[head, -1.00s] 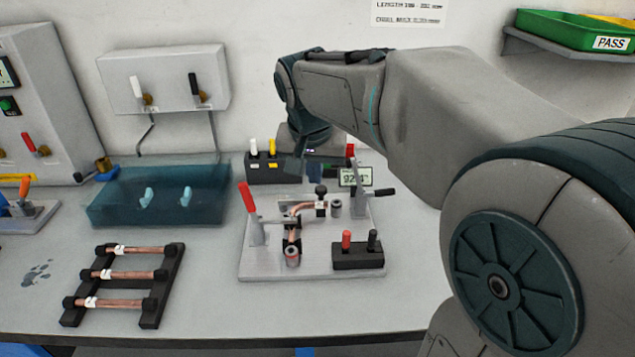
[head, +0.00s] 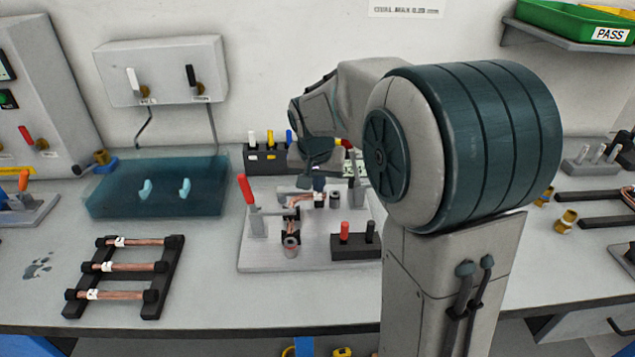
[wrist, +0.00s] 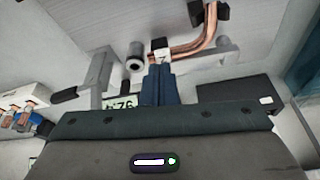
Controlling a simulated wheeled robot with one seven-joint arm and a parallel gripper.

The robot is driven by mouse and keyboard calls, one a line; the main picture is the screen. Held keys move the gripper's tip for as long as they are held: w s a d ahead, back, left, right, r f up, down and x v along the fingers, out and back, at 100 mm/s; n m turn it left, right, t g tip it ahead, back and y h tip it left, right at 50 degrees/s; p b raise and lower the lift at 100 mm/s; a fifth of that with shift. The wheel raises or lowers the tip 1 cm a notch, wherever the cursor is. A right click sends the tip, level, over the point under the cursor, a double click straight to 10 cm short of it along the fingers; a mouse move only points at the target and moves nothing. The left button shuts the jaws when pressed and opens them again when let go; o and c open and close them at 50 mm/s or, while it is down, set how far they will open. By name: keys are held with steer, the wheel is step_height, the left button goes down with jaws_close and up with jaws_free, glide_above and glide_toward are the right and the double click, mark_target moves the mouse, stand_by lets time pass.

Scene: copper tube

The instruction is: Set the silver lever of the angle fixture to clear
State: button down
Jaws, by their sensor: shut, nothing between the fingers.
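The angle fixture is a grey plate (head: 265,262) on the bench, with a bent copper tube (wrist: 208,38) held on it. A red-handled lever (head: 247,192) stands upright at its left. A grey metal post and arm (wrist: 101,72) with a black grip (wrist: 64,95) shows left of my fingers in the wrist view. I cannot tell for sure which lever is the silver one. My gripper (head: 318,184) is over the back middle of the plate. Its fingers (wrist: 160,84) are together and empty, near a white tag on the tube; contact cannot be told.
A black block with red and black pegs (head: 344,240) sits on the plate's front right. A small display (wrist: 118,102) is behind the fixture. A rack of copper tubes (head: 125,268) and a blue tray (head: 110,205) lie left. My arm hides the right side.

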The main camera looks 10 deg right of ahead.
steer(key=shift+w+d, duration=0.4)
steer(key=shift+w, duration=0.2)
steer(key=shift+s, duration=0.2)
steer(key=shift+s+a+r, duration=0.1)
steer(key=shift+s, duration=0.3)
steer(key=s+v, duration=0.2)
steer(key=v, duration=0.9)
steer(key=shift+s+f+b, duration=0.2)
steer(key=shift+s+b, duration=0.15)
steer(key=shift+b, duration=0.05)
steer(key=shift+a, duration=0.2)
